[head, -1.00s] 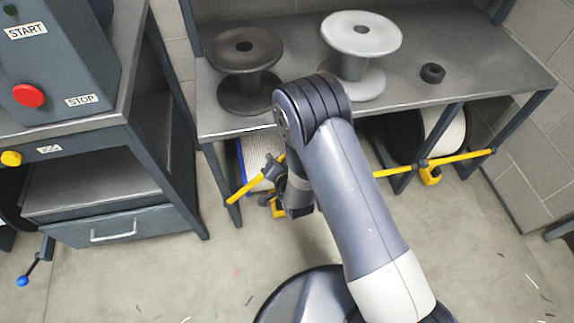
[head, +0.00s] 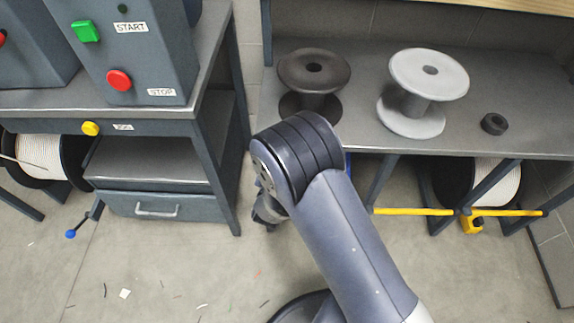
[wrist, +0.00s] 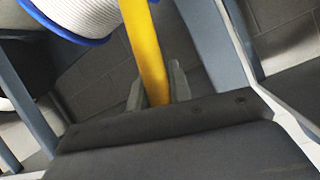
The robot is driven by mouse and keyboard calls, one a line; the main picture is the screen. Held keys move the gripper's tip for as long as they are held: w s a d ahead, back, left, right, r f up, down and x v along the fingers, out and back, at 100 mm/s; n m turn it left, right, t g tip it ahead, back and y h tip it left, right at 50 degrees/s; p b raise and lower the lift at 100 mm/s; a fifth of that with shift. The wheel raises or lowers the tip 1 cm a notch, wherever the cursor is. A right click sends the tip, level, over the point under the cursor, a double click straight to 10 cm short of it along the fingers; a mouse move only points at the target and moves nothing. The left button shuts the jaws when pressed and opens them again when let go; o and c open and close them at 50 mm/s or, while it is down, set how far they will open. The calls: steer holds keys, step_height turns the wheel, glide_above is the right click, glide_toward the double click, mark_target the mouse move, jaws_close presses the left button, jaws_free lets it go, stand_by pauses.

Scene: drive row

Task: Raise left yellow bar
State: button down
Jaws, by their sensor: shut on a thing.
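In the wrist view a yellow bar (wrist: 146,50) runs down from the top edge to between the two grey fingers of my gripper (wrist: 158,92), which is shut on it. In the head view my gripper is mostly hidden behind my own arm, and the left yellow bar is not visible there. The right yellow bar (head: 412,211) shows right of my arm, roughly level across the bench legs, with a yellow bracket (head: 470,223) near its middle.
A white cable spool with a blue rim (wrist: 85,12) is close beside the bar. The bench (head: 365,140) above carries a dark spool (head: 313,70), a white spool (head: 428,75) and a black ring (head: 494,123). A machine table with a drawer (head: 155,207) stands left. Open floor lies between.

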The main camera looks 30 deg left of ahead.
stand_by(0.3)
steer(key=c, duration=1.3)
jaws_free()
steer(key=p+v, duration=0.1)
steer(key=v, duration=0.9)
steer(key=shift+s, duration=0.35)
steer(key=shift+w+r, duration=0.1)
steer(key=shift+w, duration=0.05)
steer(key=d+b+x, duration=0.1)
steer(key=x, duration=0.9)
steer(key=shift+w+a+f, duration=0.15)
steer(key=shift+w+f, duration=0.1)
steer(key=shift+w, duration=0.2)
